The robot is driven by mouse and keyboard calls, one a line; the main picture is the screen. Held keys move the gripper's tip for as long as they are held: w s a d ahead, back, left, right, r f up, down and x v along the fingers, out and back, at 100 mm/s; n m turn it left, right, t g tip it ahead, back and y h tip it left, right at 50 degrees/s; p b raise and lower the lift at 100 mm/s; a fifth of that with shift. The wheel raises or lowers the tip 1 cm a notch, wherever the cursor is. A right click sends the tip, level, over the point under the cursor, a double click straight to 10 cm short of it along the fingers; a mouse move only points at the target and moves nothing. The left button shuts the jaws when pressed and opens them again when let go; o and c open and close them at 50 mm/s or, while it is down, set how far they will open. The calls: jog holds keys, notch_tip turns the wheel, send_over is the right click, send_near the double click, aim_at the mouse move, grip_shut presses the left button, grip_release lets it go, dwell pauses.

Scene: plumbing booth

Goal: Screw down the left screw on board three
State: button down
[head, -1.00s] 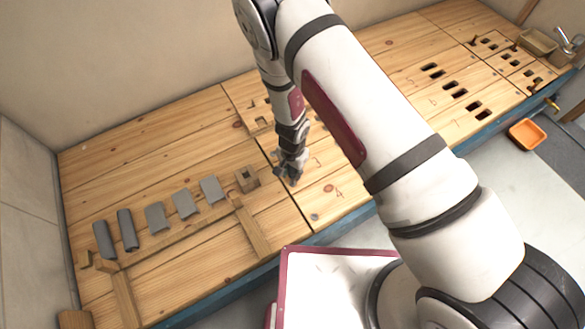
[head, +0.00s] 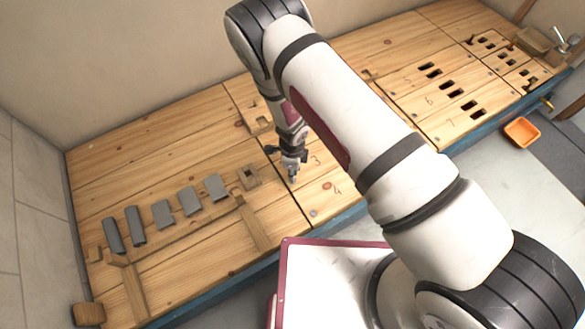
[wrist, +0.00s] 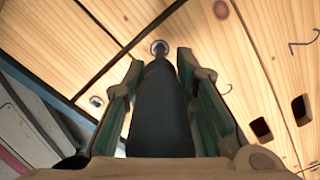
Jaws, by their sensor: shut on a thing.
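My gripper (head: 291,177) points down over the left end of board three (head: 304,166), beside the seam. The wrist view shows its two fingers (wrist: 161,90) closed around a dark, tapering screwdriver-like tool (wrist: 160,110). The tool's narrow tip lines up with a round metal screw (wrist: 159,46) near the board's edge. I cannot tell whether the tip touches it or how deep the screw sits. In the head view the gripper hides this screw.
Board four (head: 329,195) lies nearer, with its own left screw (head: 313,213). Several grey pieces (head: 162,214) and a wooden block with a hole (head: 248,177) lie to the left. Boards five to seven (head: 440,95) are to the right. An orange tray (head: 521,132) sits beyond the blue table edge.

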jog(key=shift+m, duration=0.7)
jog(key=shift+n+b, duration=0.3)
jog(key=shift+n, duration=0.3)
jog(key=shift+r, duration=0.1)
notch_tip(320, 180, up, 8)
jog(key=p, duration=0.6)
jog(key=shift+w+d, duration=0.1)
